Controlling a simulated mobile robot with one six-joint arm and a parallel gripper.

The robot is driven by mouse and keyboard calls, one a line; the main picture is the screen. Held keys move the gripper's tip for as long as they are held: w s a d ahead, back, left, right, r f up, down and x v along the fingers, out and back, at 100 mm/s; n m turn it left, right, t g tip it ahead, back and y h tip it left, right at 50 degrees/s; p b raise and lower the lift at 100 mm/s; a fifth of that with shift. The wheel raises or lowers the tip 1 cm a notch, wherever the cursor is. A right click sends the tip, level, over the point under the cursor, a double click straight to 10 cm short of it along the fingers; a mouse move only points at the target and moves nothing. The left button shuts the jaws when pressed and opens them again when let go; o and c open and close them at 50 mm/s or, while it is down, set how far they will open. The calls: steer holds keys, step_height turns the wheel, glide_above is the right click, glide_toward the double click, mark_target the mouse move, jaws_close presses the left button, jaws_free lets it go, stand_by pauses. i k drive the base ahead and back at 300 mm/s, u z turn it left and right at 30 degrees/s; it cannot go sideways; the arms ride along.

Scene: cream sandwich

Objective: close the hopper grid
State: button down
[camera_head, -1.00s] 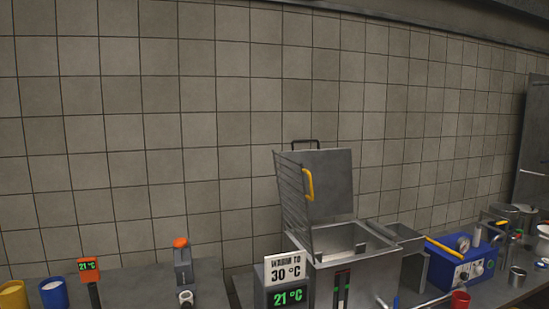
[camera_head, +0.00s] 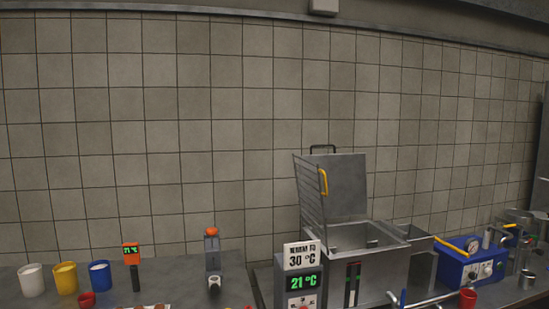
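The hopper (camera_head: 382,268) is a square steel box on the counter, right of the middle in the head view. Its wire grid (camera_head: 310,195) stands raised on the left side of the opening, with a yellow handle (camera_head: 323,181) on it. The flat steel lid (camera_head: 341,185) also stands up at the back, with a dark handle on top. The inside of the hopper (camera_head: 352,236) shows partly through the open top. My gripper is not in view.
White, yellow and blue cups (camera_head: 66,278) and an orange-topped thermometer (camera_head: 131,254) are on the left counter.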

mark_target(321, 194)
steer(key=u, duration=0.2)
steer(key=i, duration=0.8)
steer(key=z, duration=0.2)
